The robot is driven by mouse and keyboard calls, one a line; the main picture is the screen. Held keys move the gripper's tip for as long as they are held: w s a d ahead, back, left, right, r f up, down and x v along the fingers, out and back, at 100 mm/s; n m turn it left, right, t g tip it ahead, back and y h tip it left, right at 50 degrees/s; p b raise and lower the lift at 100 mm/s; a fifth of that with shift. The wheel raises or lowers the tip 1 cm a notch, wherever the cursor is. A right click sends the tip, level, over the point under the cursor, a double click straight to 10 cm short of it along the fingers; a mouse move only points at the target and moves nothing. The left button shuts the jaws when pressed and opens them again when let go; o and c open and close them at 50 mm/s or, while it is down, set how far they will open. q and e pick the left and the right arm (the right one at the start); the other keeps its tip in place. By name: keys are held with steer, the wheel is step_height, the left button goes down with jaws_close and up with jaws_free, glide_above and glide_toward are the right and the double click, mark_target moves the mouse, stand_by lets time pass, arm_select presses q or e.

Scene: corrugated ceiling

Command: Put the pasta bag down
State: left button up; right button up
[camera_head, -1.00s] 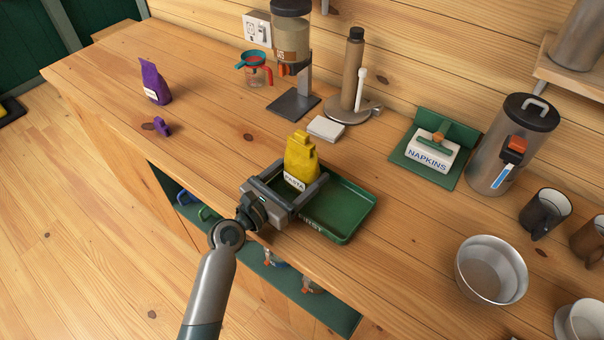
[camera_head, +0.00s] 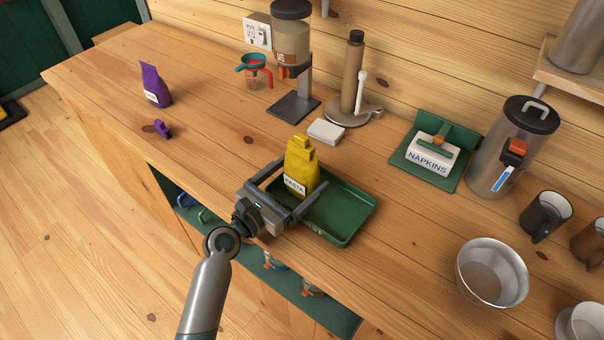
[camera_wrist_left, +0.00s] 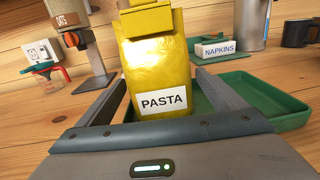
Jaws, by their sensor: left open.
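The yellow pasta bag (camera_head: 300,170) stands upright at the left end of the green tray (camera_head: 346,232) in the head view. Its white PASTA label faces my gripper; the bag also fills the middle of the left wrist view (camera_wrist_left: 158,75). My left gripper (camera_head: 296,187) is open, with one finger on each side of the bag's lower part. In the left wrist view a gap shows between the bag and the right finger. The bag's bottom edge is partly hidden by the gripper. My right gripper is not in view.
A purple bag (camera_head: 155,85) and a purple clip (camera_head: 161,130) are at the left. A dispenser (camera_head: 292,50), paper-towel stand (camera_head: 352,75) and napkin holder (camera_head: 432,155) stand behind. A metal bowl (camera_head: 490,272) and mugs are at the right. The counter's left part is mostly clear.

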arm_select(q)
steer(key=b+v, duration=0.1)
steer(key=v, duration=0.8)
steer(key=shift+s+a+b, duration=0.2)
steer(key=shift+b, duration=0.2)
steer(key=shift+s+a, duration=0.35)
steer(key=shift+s, duration=0.1)
